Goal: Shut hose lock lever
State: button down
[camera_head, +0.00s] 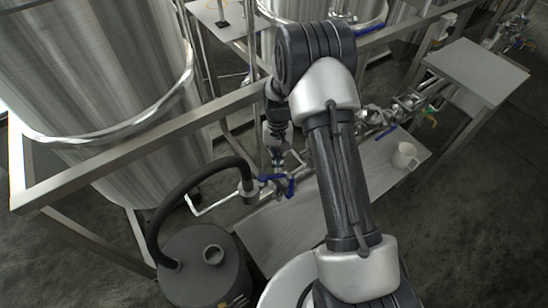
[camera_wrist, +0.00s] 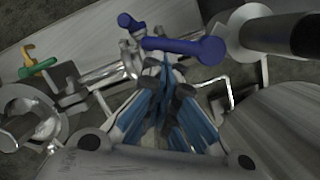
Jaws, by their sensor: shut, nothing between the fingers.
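A black hose (camera_head: 196,178) ends in a pale metal coupling (camera_head: 249,190) beside the pipe. In the wrist view the coupling (camera_wrist: 243,32) is at the upper right, with the hose (camera_wrist: 290,33) running off right. A bent bright lever (camera_head: 207,205) sticks out left of the coupling; a bent rod, probably this lever, shows in the wrist view (camera_wrist: 229,92). A blue valve handle (camera_head: 290,187) sits by the coupling and spans the wrist view (camera_wrist: 185,48). My gripper (camera_wrist: 165,70) is shut and empty, its tips just below the blue handle; contact cannot be told.
A dark drum (camera_head: 205,265) stands below the hose. A white mug (camera_head: 404,156) stands on the pale bench (camera_head: 370,175). Steel tanks (camera_head: 95,70) and a frame rail (camera_head: 130,150) stand at left and behind. A yellow-green handle (camera_wrist: 37,66) is at the wrist view's left.

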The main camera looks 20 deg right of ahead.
jog(key=shift+s+d+m+t+y+p, duration=0.15)
jog(key=shift+s+m+y+p, duration=0.15)
jog(key=shift+s+m, duration=0.75)
jog(key=shift+s+a+m+t+y+p, duration=0.15)
jog(key=shift+s+m+p, duration=0.25)
jog(key=shift+m, duration=1.15)
jog(key=shift+s+d+m+t+y+p, duration=0.15)
jog(key=shift+s+m+t+y+p, duration=0.15)
jog(key=shift+s+m, duration=0.75)
jog(key=shift+w+m, duration=0.3)
jog(key=shift+m, duration=0.05)
